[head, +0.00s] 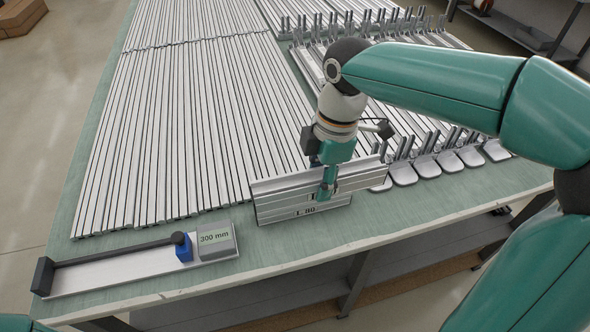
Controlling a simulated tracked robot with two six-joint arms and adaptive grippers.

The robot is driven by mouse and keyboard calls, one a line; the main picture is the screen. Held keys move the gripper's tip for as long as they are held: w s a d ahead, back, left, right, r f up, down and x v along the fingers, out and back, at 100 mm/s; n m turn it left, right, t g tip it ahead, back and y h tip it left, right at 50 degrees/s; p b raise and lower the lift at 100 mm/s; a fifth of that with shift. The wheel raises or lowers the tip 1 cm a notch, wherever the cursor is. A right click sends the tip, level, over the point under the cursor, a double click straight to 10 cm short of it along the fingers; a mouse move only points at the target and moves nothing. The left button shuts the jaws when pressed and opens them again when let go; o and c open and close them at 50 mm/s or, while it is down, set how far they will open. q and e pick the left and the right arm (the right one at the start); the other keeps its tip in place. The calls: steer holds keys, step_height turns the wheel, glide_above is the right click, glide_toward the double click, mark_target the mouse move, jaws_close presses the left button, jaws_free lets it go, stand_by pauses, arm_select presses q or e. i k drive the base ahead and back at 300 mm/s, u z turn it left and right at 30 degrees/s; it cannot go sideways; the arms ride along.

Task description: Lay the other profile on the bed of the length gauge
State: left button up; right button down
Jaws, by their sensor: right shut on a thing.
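The length gauge lies at the front left of the table, with a pale flat bed (115,272), a dark bar along its back edge, a black end block (42,277), a blue slider (183,248) and a grey display (214,240) reading "300 mm". No profile shows on the bed. My right gripper (326,188) points down, right of the gauge, shut on a short silver grooved profile (360,174). My left gripper is out of view.
Long silver profiles (170,130) lie in close rows behind the gauge. Several silver brackets with upright pins (425,166) stand along the right side. The green tabletop (400,218) is clear along its front edge.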

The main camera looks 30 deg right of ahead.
mark_target(116, 267)
steer(key=k, duration=1)
